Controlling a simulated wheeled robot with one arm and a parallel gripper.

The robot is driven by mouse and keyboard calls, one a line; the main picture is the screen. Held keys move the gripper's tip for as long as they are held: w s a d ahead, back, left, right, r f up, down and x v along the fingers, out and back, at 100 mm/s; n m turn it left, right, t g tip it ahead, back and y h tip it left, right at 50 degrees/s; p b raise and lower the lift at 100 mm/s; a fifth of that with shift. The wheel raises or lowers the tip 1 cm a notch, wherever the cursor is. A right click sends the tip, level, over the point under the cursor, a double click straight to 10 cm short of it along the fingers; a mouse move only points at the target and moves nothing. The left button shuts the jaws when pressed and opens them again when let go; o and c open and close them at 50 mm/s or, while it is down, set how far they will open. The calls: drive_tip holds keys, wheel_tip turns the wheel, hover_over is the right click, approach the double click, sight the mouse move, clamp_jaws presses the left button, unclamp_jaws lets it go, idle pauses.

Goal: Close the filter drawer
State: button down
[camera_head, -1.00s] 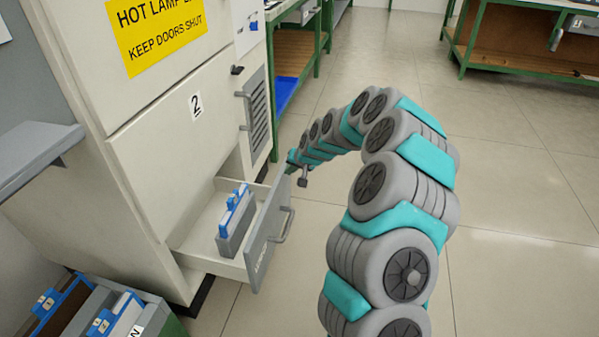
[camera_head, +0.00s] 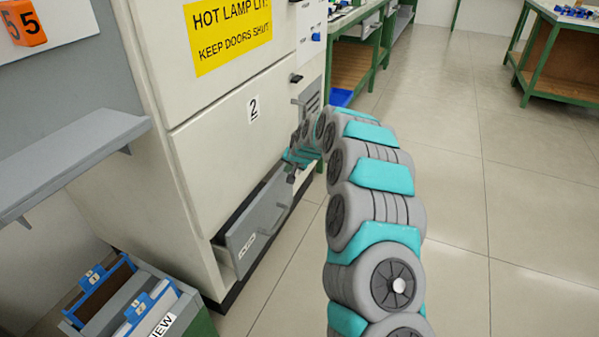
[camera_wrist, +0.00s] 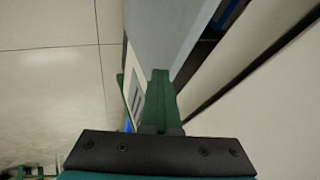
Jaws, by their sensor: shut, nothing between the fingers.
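The filter drawer (camera_head: 258,226) is low in the cream cabinet marked 2.
The cream cabinet (camera_head: 230,130) carries a yellow warning sign (camera_head: 228,30). A grey shelf (camera_head: 75,155) juts out at left. A bin with blue-topped filters (camera_head: 150,300) stands at lower left. Green benches stand behind. The floor at right is clear.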

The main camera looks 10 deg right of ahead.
drive_tip(key=shift+w+a+r, duration=0.1)
drive_tip(key=shift+w+a, duration=0.4)
drive_tip(key=shift+a, duration=0.25)
drive_tip(key=shift+a, duration=0.1)
